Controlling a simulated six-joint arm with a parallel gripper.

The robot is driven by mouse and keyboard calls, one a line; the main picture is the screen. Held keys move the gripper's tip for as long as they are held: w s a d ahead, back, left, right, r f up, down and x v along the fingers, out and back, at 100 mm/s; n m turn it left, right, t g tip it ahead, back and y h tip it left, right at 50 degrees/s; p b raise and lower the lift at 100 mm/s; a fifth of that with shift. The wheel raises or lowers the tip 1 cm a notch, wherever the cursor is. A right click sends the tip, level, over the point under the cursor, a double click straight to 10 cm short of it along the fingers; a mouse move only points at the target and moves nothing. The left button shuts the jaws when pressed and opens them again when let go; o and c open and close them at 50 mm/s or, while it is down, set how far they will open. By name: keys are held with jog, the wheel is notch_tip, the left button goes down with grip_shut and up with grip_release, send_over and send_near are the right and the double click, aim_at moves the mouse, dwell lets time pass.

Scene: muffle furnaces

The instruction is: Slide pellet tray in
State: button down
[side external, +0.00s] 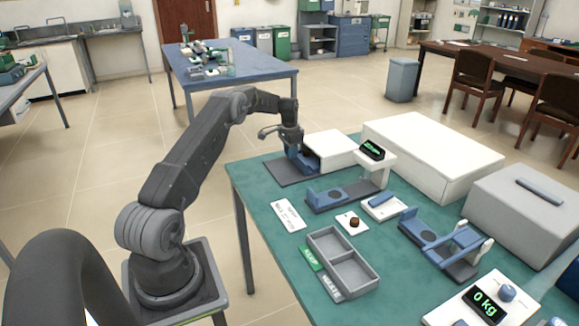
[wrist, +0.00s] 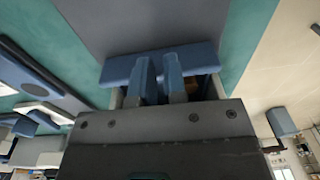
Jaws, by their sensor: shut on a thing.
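A low white furnace (side external: 331,147) stands on a dark grey base plate (side external: 283,174) at the far left corner of the green table. The blue pellet tray (side external: 305,165) is at its front, partly hidden by my gripper (side external: 291,148). In the wrist view, my gripper (wrist: 159,82) is shut on a part of the tray, whose wide blue panel (wrist: 118,71) lies across the jaws. A small brown patch shows behind the right finger; I cannot tell if it is a pellet. How far the tray is inside the furnace is hidden.
A white stand with a dark display (side external: 372,149) is close right of the furnace. A grey two-part bin (side external: 325,241), a blue fixture (side external: 440,240) and a scale reading 0 kg (side external: 485,302) stand nearer. Large white (side external: 436,140) and grey (side external: 515,208) boxes line the right.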

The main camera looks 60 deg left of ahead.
aim_at(290, 168)
jog(key=f, duration=0.3)
jog(key=shift+w+d+f+g, duration=0.2)
jog(key=shift+d+f+g, duration=0.1)
jog(key=shift+f, duration=0.05)
jog(key=shift+s+r, duration=0.1)
jog(key=shift+s, duration=0.35)
notch_tip(290, 168, up, 7)
jog(key=shift+w+r, duration=0.15)
jog(key=shift+w, duration=0.1)
dwell(0.3)
